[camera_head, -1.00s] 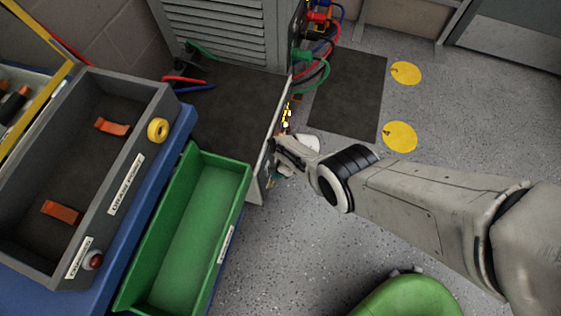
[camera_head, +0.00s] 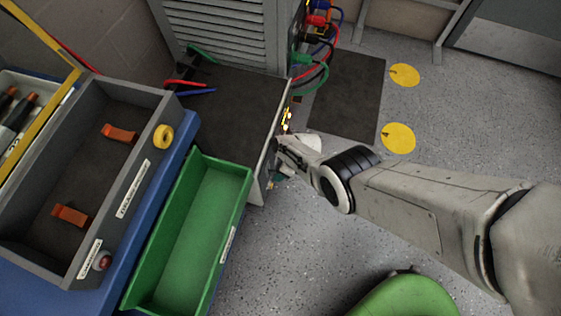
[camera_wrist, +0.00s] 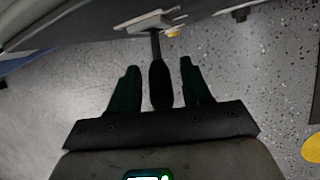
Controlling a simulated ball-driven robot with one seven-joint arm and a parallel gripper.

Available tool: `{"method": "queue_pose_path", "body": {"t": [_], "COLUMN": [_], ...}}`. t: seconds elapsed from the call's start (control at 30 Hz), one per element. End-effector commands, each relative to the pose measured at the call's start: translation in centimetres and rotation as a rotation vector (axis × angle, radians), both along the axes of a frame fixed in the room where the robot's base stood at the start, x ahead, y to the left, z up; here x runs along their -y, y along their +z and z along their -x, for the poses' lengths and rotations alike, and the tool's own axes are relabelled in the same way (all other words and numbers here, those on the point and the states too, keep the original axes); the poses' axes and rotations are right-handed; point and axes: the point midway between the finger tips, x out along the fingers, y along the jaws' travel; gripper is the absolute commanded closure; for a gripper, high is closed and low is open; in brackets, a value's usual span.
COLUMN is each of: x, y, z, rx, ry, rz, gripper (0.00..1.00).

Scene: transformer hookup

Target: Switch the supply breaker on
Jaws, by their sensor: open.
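A black-handled lever (camera_wrist: 160,82) sticks out from a pale metal plate (camera_wrist: 150,24) on a cabinet side in the wrist view. It looks like the breaker's handle. My gripper (camera_wrist: 159,65) is open, with one dark green finger on each side of the handle. The handle lies between the fingers with a gap on both sides, and the fingers do not appear to touch it. In the head view, my gripper (camera_head: 283,160) is at the cabinet's right side, low down. The lever cannot be made out there, and the fingers are mostly hidden.
A grey cabinet (camera_head: 215,30) with louvres has coloured cables (camera_head: 318,55) at its right. A green bin (camera_head: 190,235) and a grey tray (camera_head: 60,170) stand left. A green seat (camera_head: 405,298) is below my arm. Yellow floor discs (camera_head: 398,138) lie on open floor.

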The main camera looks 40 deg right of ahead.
Motion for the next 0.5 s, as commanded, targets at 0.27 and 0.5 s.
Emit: {"method": "queue_pose_path", "body": {"t": [0.27, 0.5], "x": [1.1, 1.9], "y": [4.3, 7.1], "z": [0.8, 1.4], "rx": [-0.001, 0.000], "ry": [-0.003, -0.002], "rz": [-0.001, -0.001], "gripper": [0.52, 0.52]}}
